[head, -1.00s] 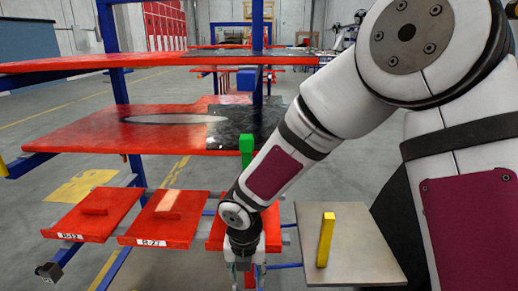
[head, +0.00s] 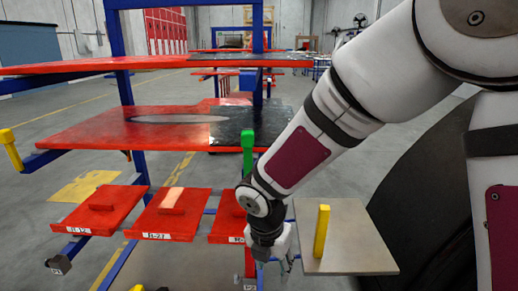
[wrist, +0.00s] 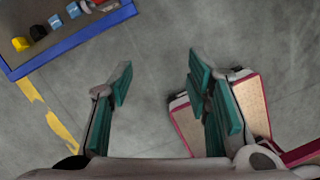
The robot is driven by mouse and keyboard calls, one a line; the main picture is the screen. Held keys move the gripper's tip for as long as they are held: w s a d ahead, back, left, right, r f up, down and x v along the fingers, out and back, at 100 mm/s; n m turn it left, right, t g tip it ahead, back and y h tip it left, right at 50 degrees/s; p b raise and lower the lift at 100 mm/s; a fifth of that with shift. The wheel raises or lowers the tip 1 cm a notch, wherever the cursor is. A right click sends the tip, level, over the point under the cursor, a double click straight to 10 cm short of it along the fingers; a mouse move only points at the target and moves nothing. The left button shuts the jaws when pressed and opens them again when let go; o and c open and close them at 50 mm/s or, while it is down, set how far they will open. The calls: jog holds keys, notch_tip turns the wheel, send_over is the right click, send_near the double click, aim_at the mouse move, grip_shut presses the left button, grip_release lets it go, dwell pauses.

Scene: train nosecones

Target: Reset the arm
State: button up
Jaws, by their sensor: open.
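My arm reaches down from the upper right in the head view. My gripper (head: 283,266) hangs low, between the red trays and a grey plate, and is partly hidden by its own wrist. In the wrist view my gripper (wrist: 160,72) shows two teal-padded fingers spread wide apart, with only grey floor between them. Nothing is held.
Red trays (head: 88,222) with small blocks stand at the lower left, under a red shelf (head: 90,138). A yellow block stands upright on the grey plate (head: 355,240) at right. The wrist view shows a blue-edged surface (wrist: 75,42) and a tan red-edged panel (wrist: 250,103).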

jog(key=s+d+r+m+h, duration=0.2)
jog(key=s+d+r+m, duration=0.7)
jog(key=d+r+m, duration=0.4)
jog(key=s+d+r+m+y, duration=0.2)
jog(key=s+m, duration=0.7)
jog(key=s+d+r+m+y, duration=0.1)
jog(key=s+m, duration=0.8)
notch_tip(320, 180, up, 18)
jog(key=t+p, duration=0.2)
jog(key=p, duration=1.4)
jog(key=shift+s, duration=0.2)
